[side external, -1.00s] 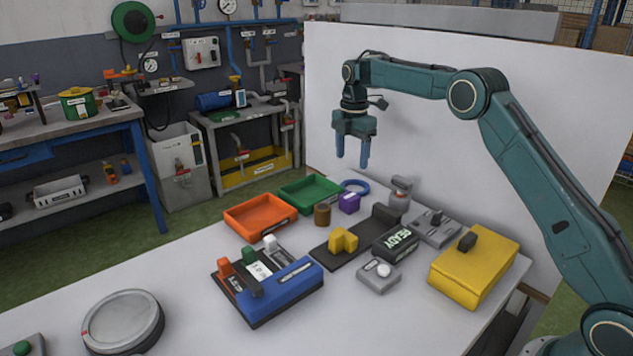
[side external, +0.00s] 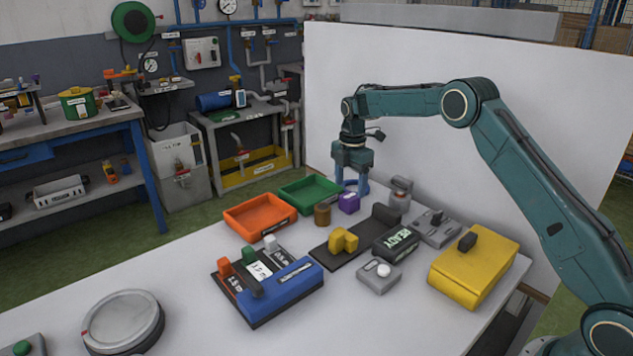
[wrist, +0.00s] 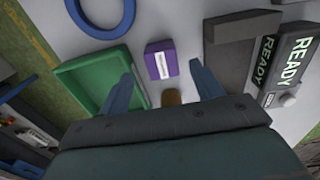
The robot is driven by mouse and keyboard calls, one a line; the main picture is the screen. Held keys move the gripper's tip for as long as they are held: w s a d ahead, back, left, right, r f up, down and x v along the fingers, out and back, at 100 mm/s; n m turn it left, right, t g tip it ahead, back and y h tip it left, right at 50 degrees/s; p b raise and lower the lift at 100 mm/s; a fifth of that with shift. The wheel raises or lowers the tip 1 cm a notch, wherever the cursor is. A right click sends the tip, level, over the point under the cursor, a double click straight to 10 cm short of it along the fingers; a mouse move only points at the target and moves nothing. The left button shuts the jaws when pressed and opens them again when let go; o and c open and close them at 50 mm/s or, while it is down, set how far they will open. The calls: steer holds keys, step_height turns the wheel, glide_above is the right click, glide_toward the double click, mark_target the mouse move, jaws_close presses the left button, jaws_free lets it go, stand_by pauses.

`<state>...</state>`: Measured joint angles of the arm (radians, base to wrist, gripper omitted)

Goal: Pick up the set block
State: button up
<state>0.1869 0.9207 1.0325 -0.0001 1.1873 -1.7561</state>
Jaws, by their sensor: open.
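A small purple block (side external: 349,203) stands on the table between the green tray and the black rail; I cannot read its label, so I cannot tell if it is the set block. In the wrist view the purple block (wrist: 160,66), with a white label, lies between and slightly beyond the fingertips. My gripper (side external: 352,189) is open and empty, above the table near the purple block. In the wrist view my gripper (wrist: 161,72) has its two blue fingers spread apart. A yellow block (side external: 343,241) sits on the black rail.
A brown cylinder (side external: 322,214) stands close to the purple block. A green tray (wrist: 88,75) and an orange tray (side external: 259,218) are to the left. A blue ring (wrist: 130,16) lies behind. A READY box (side external: 396,244) and yellow case (side external: 474,266) stand right.

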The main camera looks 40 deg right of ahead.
mark_target(350, 196)
steer(key=shift+s+a+f, duration=0.1)
steer(key=shift+s+f, duration=0.05)
steer(key=shift+f, duration=2.3)
steer(key=shift+r, duration=0.1)
steer(key=c, duration=1.3)
steer(key=shift+o, duration=0.2)
steer(key=shift+r, duration=0.1)
step_height(350, 196, up, 20)
